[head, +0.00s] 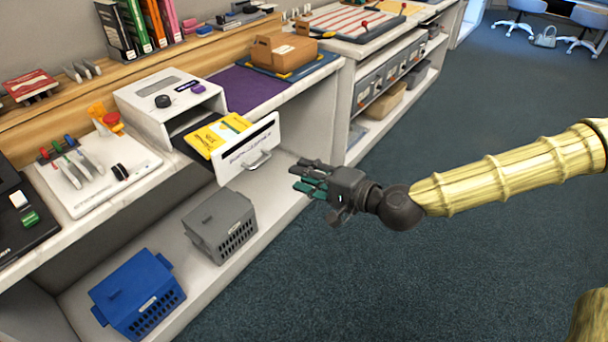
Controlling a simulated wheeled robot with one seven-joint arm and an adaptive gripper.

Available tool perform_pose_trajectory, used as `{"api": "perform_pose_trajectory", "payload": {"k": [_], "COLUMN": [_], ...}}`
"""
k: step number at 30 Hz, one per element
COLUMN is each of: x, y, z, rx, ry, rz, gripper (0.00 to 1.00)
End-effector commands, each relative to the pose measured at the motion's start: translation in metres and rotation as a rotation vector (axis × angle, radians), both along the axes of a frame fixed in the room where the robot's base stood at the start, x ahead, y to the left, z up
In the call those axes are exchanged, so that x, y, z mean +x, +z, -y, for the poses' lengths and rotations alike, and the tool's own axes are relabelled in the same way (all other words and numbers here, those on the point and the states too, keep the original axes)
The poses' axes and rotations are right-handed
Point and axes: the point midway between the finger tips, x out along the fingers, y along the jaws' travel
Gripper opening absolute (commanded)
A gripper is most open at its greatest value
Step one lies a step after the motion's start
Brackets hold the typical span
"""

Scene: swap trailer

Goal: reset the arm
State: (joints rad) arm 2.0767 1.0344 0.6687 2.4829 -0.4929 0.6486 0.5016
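My gripper (309,179) is at the end of my arm, which reaches in from the right in the head view. It is in the air over the blue carpet, just right of the white drawer front with a handle. Its teal-tipped fingers point left toward the counter, look spread apart, and hold nothing that I can see. The gripper appears apart from the drawer handle (258,160).
A white box (150,88) on the counter has its drawer (247,149) pulled out, with a yellow packet (218,134) in it. A grey crate (208,219) and a blue crate (122,292) stand on the lower shelf. The carpet (400,265) is clear.

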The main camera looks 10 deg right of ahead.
Motion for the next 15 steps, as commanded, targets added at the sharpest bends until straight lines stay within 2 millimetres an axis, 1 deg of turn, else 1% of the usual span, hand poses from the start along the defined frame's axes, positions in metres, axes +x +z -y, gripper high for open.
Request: {"api": "perform_pose_trajectory", "payload": {"k": [11,14,15], "x": [-0.001,-0.006,-0.010], "y": [-0.003,-0.015,-0.024], "z": [-0.002,-0.007,-0.010], "rx": [-0.006,-0.032,-0.049], "ry": [0.003,0.018,0.027], "rz": [-0.006,-0.028,-0.045], "gripper": [0.31,0.31,0.31]}}
